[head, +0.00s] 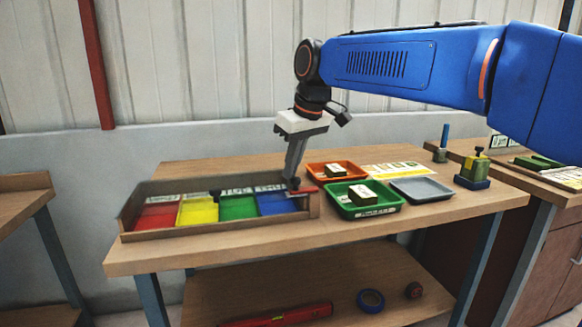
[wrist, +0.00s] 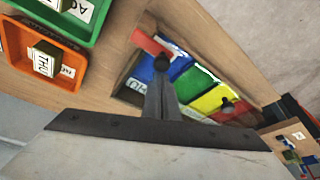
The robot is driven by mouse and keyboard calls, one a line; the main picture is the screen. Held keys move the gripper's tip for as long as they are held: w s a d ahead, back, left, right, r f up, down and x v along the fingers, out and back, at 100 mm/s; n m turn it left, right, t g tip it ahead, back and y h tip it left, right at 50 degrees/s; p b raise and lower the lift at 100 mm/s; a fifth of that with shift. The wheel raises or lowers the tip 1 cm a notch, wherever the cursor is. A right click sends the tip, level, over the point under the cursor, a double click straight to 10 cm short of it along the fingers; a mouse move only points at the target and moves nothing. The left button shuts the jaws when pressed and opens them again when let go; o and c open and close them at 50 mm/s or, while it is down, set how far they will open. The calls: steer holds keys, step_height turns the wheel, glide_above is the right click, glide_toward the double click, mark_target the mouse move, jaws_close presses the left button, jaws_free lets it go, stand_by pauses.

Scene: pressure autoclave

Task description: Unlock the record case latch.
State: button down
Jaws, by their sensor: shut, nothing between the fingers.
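The record case (head: 131,211) is a shallow wooden box at the left of the bench, with red, yellow, green and blue sections; its blue section (wrist: 160,68) also shows in the wrist view. A red bar (head: 303,191), which looks like the latch, lies at the case's right end beside a dark round knob (head: 293,183). In the wrist view the red bar (wrist: 147,42) and knob (wrist: 161,63) show just beyond my fingertips. My gripper (head: 290,176) points down, shut and empty, right at the knob. I cannot tell whether it touches the knob.
An orange tray (head: 313,170) and a green tray (head: 388,211), each holding a small labelled block, stand right of the case. A grey tray (head: 421,190) lies farther right. A second dark knob (head: 215,195) sits mid-case. The bench front (head: 250,249) is clear.

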steer(key=shift+s+n, duration=0.25)
steer(key=shift+n, duration=0.25)
steer(key=n, duration=0.1)
steer(key=s+n+g, duration=0.1)
steer(key=n, duration=0.1)
steer(key=shift+s+d+y, duration=0.2)
steer(key=shift+d+y, duration=0.05)
steer(key=shift+y, duration=0.15)
steer(key=n, duration=0.2)
steer(key=s+d+n+g, duration=0.1)
steer(key=shift+s+n, duration=0.25)
steer(key=shift+n, duration=0.15)
steer(key=d+n, duration=0.1)
steer(key=n, duration=0.1)
steer(key=s+d+n+g, duration=0.1)
steer(key=n, duration=0.1)
steer(key=n+g, duration=0.1)
steer(key=shift+s+d+n, duration=0.4)
steer(key=shift+w, duration=0.15)
steer(key=shift+w, duration=0.7)
steer(key=shift+a, duration=0.1)
